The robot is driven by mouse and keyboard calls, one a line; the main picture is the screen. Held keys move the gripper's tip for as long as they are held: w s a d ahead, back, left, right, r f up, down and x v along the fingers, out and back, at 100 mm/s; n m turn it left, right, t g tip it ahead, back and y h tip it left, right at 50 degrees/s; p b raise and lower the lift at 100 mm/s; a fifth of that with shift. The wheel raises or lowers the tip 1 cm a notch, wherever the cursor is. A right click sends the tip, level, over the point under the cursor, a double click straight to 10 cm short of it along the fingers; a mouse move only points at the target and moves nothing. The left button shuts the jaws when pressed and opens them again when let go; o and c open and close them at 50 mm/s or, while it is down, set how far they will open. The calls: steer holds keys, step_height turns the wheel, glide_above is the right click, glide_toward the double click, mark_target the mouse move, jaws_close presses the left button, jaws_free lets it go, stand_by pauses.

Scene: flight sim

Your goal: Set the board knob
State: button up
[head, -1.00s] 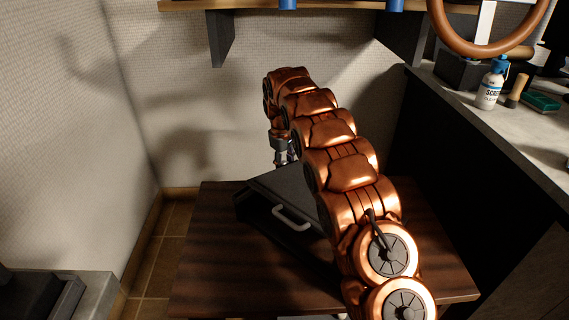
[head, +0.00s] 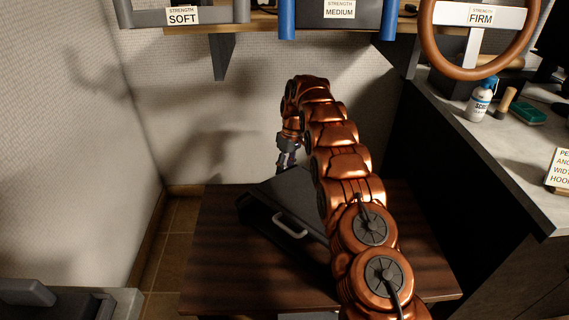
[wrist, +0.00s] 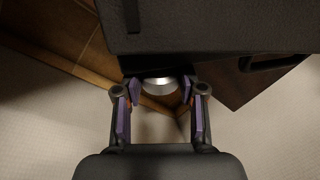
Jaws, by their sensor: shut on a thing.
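A dark box-like board (head: 262,203) with a pale handle (head: 290,224) lies on the brown wooden table. In the wrist view the dark board (wrist: 220,25) fills the top. A round silvery knob (wrist: 158,83) shows below its edge. My gripper (head: 287,160) is at the board's far left side in the head view, partly hidden behind my copper arm. In the wrist view my gripper (wrist: 159,92) has its purple-padded fingertips on either side of the knob, shut on it. Any marking on the knob cannot be seen.
The wooden table (head: 225,250) has bare room at its left. A shelf above carries controls labelled SOFT (head: 183,16), MEDIUM (head: 339,10) and FIRM (head: 480,15). A grey counter (head: 520,150) at the right holds a spray bottle (head: 480,103) and a green sponge (head: 530,112).

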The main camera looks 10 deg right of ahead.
steer(key=shift+w+d+g+y+p, duration=0.1)
steer(key=shift+g+y+p, duration=0.6)
steer(key=shift+p, duration=2.15)
steer(key=o, duration=1.1)
steer(key=shift+o, duration=0.2)
steer(key=shift+f+t+h+b, duration=0.2)
steer(key=shift+t+h+b, duration=0.4)
steer(key=shift+b, duration=2.1)
steer(key=b, duration=0.2)
steer(key=shift+h+b, duration=0.3)
steer(key=shift+h, duration=0.1)
steer(key=b, duration=0.2)
steer(key=t+h+b, duration=0.1)
steer(key=b, duration=0.1)
steer(key=t+h+b, duration=0.1)
steer(key=b, duration=0.1)
steer(key=shift+s+a, duration=0.25)
steer(key=shift+b, duration=0.4)
